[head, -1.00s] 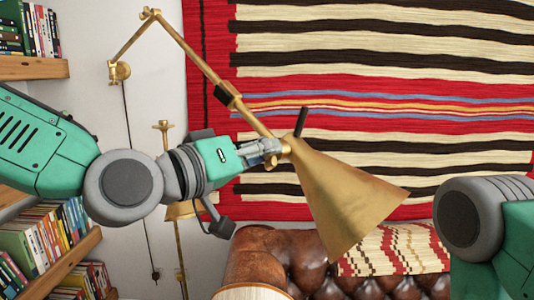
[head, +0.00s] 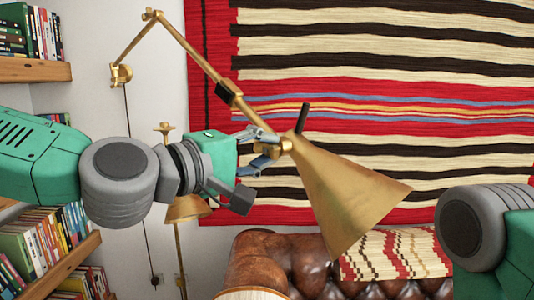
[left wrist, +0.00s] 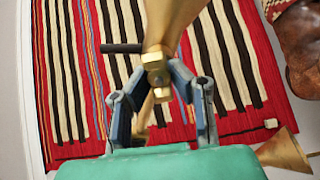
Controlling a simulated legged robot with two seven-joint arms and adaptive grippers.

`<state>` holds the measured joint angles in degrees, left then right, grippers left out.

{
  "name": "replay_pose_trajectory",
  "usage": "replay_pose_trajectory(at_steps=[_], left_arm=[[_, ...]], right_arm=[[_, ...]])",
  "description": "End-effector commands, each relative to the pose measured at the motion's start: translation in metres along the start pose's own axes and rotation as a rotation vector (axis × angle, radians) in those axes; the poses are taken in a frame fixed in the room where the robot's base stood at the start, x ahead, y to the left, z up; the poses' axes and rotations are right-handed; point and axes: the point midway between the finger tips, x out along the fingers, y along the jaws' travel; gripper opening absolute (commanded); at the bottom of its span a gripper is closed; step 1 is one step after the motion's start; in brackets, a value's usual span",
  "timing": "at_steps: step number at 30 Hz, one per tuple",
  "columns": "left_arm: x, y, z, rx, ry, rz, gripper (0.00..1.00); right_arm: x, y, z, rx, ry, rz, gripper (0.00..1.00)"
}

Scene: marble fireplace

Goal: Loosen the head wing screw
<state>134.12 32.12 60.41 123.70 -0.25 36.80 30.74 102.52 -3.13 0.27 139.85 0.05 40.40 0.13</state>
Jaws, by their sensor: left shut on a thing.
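The brass wall lamp's cone-shaped head (head: 345,190) hangs from the end of its jointed arm, with a black handle (head: 302,118) sticking up. The head wing screw (head: 270,150) is a small brass part on the left side of the head joint, partly covered by my fingers. My left gripper (head: 264,147) reaches it from the left. In the left wrist view, the brass joint (left wrist: 156,72) shows between the two fingers (left wrist: 158,92), which are shut on the wing screw. The exact contact is hard to see. My right gripper is out of view.
A striped rug (head: 400,60) hangs on the wall behind the lamp. A brown leather sofa (head: 265,262) stands below. Bookshelves (head: 40,72) line the left side, and a second brass lamp (head: 185,210) stands behind my left arm.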

Motion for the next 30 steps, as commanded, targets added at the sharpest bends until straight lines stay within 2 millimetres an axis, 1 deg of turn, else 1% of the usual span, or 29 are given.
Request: replay_pose_trajectory(at_steps=[9, 23, 24, 25, 30], left_arm=[[-0.0001, -0.0011, -0.0020, -0.089, 0.005, 0.000, 0.00], [0.0000, -0.0005, -0.0022, -0.099, 0.005, 0.000, 0.00], [0.0000, -0.0005, -0.0021, -0.099, 0.005, 0.001, 0.30], [0.0001, -0.0004, -0.0021, -0.098, 0.004, 0.001, 0.39], [0.0005, -0.0003, -0.0009, -0.096, 0.003, 0.000, 0.39]], right_arm=[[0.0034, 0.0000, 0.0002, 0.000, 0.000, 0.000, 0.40], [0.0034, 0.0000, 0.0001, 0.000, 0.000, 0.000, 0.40], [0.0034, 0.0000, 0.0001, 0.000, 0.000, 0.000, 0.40], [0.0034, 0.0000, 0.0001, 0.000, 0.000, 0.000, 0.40], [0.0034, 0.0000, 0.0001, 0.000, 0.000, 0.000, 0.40]])
